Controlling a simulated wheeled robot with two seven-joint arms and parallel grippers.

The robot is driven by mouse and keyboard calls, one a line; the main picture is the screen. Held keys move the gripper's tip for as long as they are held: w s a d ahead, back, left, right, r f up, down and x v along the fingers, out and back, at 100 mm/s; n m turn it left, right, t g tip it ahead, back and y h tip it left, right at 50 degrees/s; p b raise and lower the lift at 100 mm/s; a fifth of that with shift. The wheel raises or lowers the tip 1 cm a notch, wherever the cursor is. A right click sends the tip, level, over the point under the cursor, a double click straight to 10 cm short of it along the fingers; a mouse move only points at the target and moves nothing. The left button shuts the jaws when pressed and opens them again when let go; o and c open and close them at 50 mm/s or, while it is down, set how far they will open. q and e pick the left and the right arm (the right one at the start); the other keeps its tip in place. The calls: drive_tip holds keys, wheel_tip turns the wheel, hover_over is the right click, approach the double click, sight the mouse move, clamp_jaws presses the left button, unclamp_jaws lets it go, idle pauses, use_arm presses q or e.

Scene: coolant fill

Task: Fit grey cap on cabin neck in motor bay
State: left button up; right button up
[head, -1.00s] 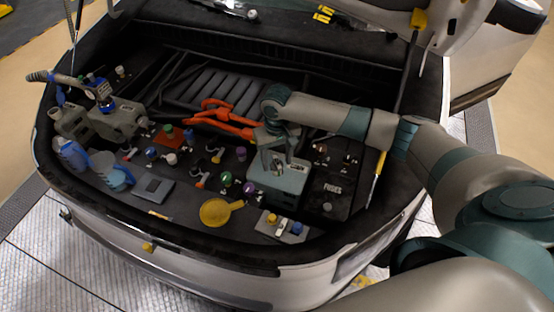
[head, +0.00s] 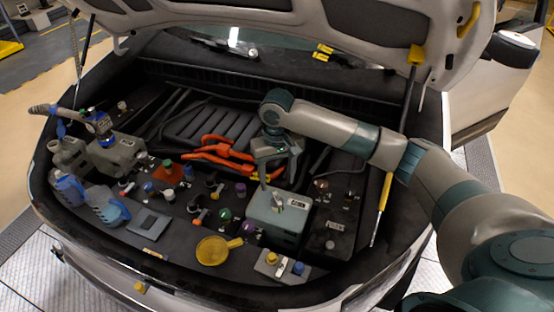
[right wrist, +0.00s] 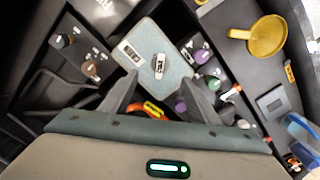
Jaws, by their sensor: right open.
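The cabin tank (head: 273,222) is a pale grey-teal box with a label on its top, in the right half of the motor bay. A small grey cap (head: 277,200) with a raised grip bar stands on the tank top, where the neck is; the neck itself is hidden under it. In the right wrist view the cap (right wrist: 158,66) is seen from above beside the label. My right gripper (head: 278,176) is open and empty above the cap, apart from it. Its two fingers (right wrist: 160,82) show in the right wrist view.
A yellow funnel-shaped dish (head: 213,250) lies in front of the tank. Several coloured caps stand left of it. Orange cables (head: 220,148) run behind. A yellow-handled rod (head: 384,195) is at the right. Blue jugs (head: 105,205) stand at the far left.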

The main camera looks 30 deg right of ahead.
wheel_tip(320, 180, up, 9)
drive_tip(key=b, duration=0.2)
drive_tip(key=shift+f, duration=0.2)
idle(0.5)
